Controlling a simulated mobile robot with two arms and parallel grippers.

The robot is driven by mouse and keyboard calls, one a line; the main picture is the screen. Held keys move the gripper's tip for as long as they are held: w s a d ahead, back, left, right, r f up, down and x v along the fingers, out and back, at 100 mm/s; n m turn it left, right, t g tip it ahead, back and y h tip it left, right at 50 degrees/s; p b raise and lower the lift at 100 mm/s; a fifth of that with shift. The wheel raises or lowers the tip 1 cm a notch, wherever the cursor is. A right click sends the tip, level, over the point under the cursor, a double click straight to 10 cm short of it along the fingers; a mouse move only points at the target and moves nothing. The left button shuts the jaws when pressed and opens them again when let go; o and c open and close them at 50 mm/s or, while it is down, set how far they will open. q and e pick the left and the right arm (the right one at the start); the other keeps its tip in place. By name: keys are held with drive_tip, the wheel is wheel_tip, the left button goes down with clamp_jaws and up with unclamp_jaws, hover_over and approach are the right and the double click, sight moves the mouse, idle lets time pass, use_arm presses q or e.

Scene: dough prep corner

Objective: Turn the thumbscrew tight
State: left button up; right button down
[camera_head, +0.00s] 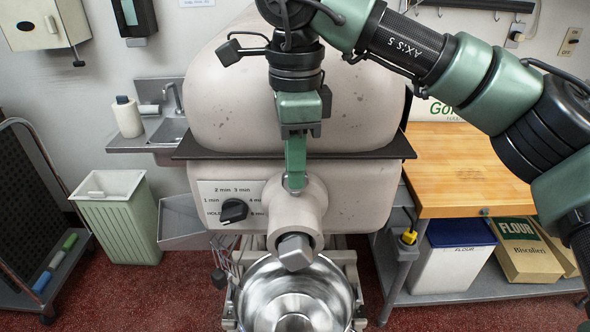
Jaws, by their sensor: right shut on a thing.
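My right gripper (295,178) comes down from above, over the front of the big beige mixer (340,90). Its green fingers are shut at the top of the round attachment hub (313,205). They close on the thumbscrew there, which is almost wholly hidden between the fingertips. A grey square-ended piece (295,253) sits in the mouth of the hub and juts out to the front. How far the thumbscrew is turned cannot be seen. My left gripper is not in view.
A black timer knob (234,210) is left of the hub. A steel bowl (295,297) stands below. A wooden-topped table (465,165) is at the right, with flour containers under it. A sink (170,130) and green bin (115,215) are at the left.

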drive_tip(key=shift+r+m, duration=0.15)
drive_tip(key=shift+m, duration=0.45)
drive_tip(key=c, duration=1.4)
unclamp_jaws()
drive_tip(key=shift+c, duration=0.2)
wheel_tip(320, 180, up, 8)
drive_tip(key=shift+f, duration=0.15)
